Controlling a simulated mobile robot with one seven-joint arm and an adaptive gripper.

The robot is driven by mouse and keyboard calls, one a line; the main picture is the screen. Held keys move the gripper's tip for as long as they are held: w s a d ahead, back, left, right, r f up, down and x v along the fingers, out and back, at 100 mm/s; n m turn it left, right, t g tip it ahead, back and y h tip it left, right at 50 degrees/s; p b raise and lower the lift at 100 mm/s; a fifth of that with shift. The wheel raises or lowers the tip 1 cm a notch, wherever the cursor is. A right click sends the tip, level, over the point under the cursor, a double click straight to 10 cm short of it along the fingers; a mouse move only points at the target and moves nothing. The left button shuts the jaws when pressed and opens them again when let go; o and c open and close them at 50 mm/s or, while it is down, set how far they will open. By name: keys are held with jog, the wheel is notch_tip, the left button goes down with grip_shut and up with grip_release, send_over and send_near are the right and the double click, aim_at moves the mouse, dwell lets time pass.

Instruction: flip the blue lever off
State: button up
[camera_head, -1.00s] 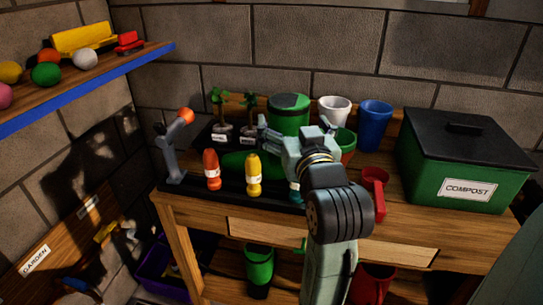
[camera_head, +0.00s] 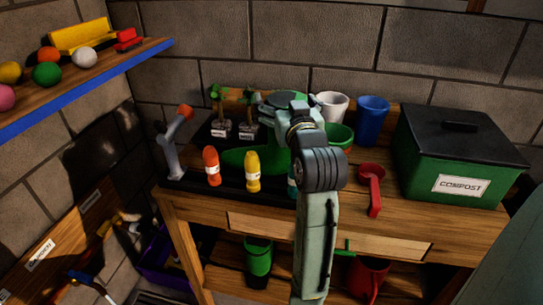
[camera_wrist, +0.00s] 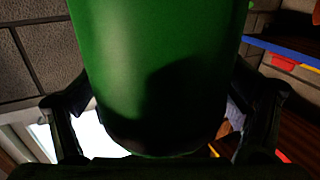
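No blue lever can be made out with certainty. A blue-handled piece (camera_head: 79,275) shows low at the left by the garden board; I cannot tell whether it is a lever. A grey upright lever with an orange-red tip (camera_head: 174,140) stands at the bench's left end. My gripper (camera_head: 287,103) is over the back of the bench at the green canister, partly hidden by my wrist. In the wrist view, a large green surface (camera_wrist: 160,65) fills the space between my spread fingers (camera_wrist: 160,112). No clear grip on it shows.
An orange bottle (camera_head: 212,166) and a yellow bottle (camera_head: 253,172) stand left of my arm. A red scoop (camera_head: 371,185), a blue cup (camera_head: 372,119) and a green compost bin (camera_head: 457,160) are to the right. A blue-edged shelf (camera_head: 90,80) juts out at upper left.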

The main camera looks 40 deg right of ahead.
jog(key=c, duration=2)
jog(key=shift+r, duration=0.15)
notch_tip(320, 180, up, 18)
jog(key=shift+f+b, duration=0.1)
jog(key=shift+b, duration=0.6)
